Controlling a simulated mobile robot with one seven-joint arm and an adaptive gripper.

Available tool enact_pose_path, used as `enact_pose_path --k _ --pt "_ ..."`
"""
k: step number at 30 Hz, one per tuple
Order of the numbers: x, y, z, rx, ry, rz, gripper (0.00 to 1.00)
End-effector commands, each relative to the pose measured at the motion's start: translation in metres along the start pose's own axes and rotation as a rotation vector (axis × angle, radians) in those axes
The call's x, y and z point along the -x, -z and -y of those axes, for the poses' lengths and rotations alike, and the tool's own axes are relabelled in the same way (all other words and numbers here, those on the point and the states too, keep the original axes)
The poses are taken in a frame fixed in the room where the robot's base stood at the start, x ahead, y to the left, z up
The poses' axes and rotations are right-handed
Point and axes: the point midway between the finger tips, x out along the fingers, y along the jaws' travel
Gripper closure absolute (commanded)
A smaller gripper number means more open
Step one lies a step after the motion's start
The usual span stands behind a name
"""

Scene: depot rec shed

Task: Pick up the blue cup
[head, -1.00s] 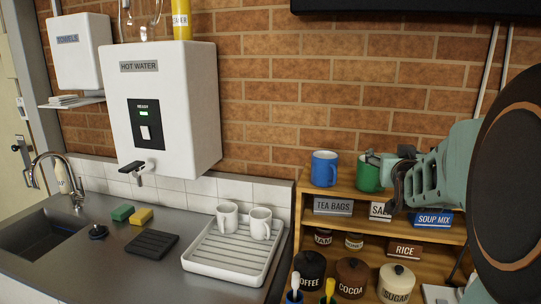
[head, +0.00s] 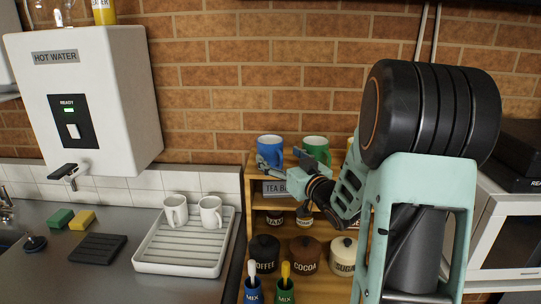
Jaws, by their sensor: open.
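The blue cup (head: 269,146) stands upright on top of the wooden shelf unit, by the brick wall. A green cup (head: 316,146) stands just to its right. My gripper (head: 281,162) is open, its fingers spread in front of the blue cup and pointing toward it. One finger overlaps the cup's lower left side, and the other shows between the two cups. I cannot tell whether either finger touches a cup. The lower part of the blue cup is partly hidden by the gripper.
The shelf unit (head: 249,205) holds labels and several jars below. Two white mugs (head: 175,210) stand in a white drying tray (head: 178,268) on the counter at left. A hot water heater (head: 120,100) hangs above the counter. A white appliance (head: 508,232) is at right.

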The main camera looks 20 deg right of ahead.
Motion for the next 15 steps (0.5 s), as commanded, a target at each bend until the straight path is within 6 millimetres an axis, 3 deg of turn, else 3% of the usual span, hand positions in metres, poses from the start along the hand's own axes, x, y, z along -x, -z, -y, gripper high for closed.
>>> enact_pose_path --k 15 --pt "-0.051 -0.007 0.000 0.000 -0.001 0.001 0.23"
